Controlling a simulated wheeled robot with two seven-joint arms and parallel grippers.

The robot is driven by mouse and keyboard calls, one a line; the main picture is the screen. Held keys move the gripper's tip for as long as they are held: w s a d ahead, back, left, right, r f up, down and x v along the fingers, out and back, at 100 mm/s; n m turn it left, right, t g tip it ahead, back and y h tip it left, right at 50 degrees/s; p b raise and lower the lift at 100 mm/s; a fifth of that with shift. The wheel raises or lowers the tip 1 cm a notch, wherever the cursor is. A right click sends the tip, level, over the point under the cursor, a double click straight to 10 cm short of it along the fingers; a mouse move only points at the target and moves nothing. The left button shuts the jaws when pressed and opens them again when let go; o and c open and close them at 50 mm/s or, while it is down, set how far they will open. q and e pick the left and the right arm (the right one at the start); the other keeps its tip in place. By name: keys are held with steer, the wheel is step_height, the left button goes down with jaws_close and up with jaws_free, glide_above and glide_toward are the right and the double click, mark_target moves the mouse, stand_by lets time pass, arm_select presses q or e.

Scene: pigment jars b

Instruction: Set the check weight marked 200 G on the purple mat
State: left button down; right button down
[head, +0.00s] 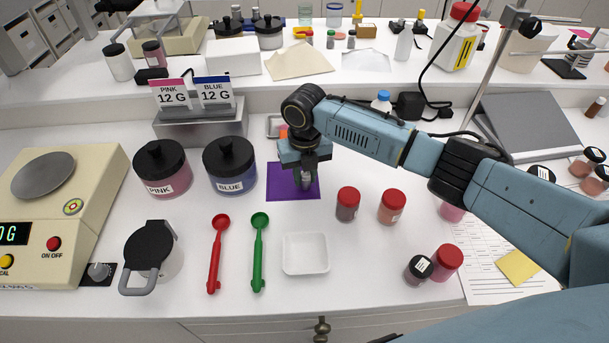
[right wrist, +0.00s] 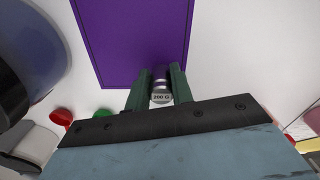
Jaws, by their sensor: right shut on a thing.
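The purple mat (head: 279,182) lies on the white bench behind the white dish. In the right wrist view the mat (right wrist: 130,45) fills the upper middle. My right gripper (head: 306,180) is over the mat in the head view, pointing down. In the right wrist view my right gripper (right wrist: 161,86) is shut on a small metal check weight (right wrist: 160,97) marked 200 G. The weight also shows, partly hidden, between the fingers in the head view. I cannot tell whether it touches the mat. My left gripper is not in view.
The BLUE jar (head: 230,167) stands close left of the mat, with the PINK jar (head: 162,170) beyond it. Red-capped jars (head: 348,203) stand to the right. A red scoop (head: 216,255), a green scoop (head: 259,255) and a white dish (head: 305,254) lie in front.

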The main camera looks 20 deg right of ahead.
steer(key=shift+f, duration=0.25)
steer(key=shift+f, duration=0.1)
steer(key=c, duration=1.2)
jaws_free()
step_height(320, 180, up, 12)
steer(key=shift+p, duration=0.3)
